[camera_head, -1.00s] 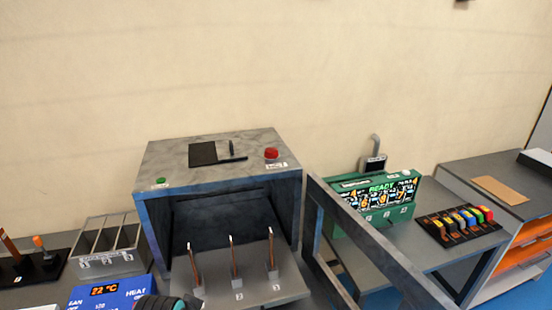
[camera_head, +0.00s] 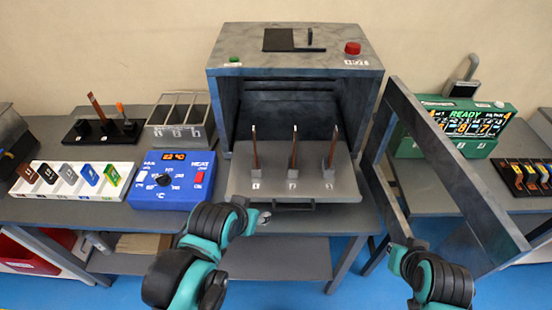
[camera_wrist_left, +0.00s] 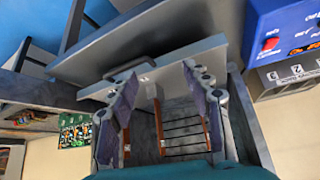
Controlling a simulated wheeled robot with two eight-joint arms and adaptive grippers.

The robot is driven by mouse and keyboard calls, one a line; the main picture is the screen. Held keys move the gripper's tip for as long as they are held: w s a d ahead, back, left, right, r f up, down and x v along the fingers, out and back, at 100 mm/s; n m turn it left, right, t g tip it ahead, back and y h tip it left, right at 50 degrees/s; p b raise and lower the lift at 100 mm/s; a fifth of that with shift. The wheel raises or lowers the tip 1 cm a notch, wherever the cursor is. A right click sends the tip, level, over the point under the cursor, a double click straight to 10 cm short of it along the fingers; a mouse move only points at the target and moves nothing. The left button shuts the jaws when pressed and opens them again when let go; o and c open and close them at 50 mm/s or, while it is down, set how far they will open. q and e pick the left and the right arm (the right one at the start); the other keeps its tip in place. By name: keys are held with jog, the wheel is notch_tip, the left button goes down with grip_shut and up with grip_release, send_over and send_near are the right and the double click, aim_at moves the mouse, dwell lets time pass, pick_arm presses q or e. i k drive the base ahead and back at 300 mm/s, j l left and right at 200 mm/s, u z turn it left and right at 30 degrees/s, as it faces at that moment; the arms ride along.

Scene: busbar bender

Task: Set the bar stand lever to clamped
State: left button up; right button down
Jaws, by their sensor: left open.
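The bar stand (camera_head: 104,133) is a black base at the left of the bench, with a copper bar (camera_head: 96,108) standing tilted in it. Its lever (camera_head: 120,109) has an orange handle and stands nearly upright at the right part of the base. The stand is not recognisable in the left wrist view. My left gripper (camera_head: 263,217) is low in front of the bending machine's tray, well right of the stand. In the left wrist view its two fingers (camera_wrist_left: 158,85) are apart with nothing held. My right gripper (camera_head: 412,244) is near the machine's open door; its fingers are too small to read.
The grey machine (camera_head: 295,75) holds several copper bars on its tray (camera_head: 290,187); its door frame (camera_head: 448,165) swings out right. A blue heat box (camera_head: 172,181), slotted rack (camera_head: 181,133) and white tile tray (camera_head: 66,193) crowd the bench near the stand.

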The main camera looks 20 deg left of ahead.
aim_at(119, 105)
jog(key=u, duration=1)
jog(key=i+j+u, duration=0.25)
jog(key=j+u, duration=0.3)
jog(key=j, duration=0.2)
jog(key=i, duration=0.05)
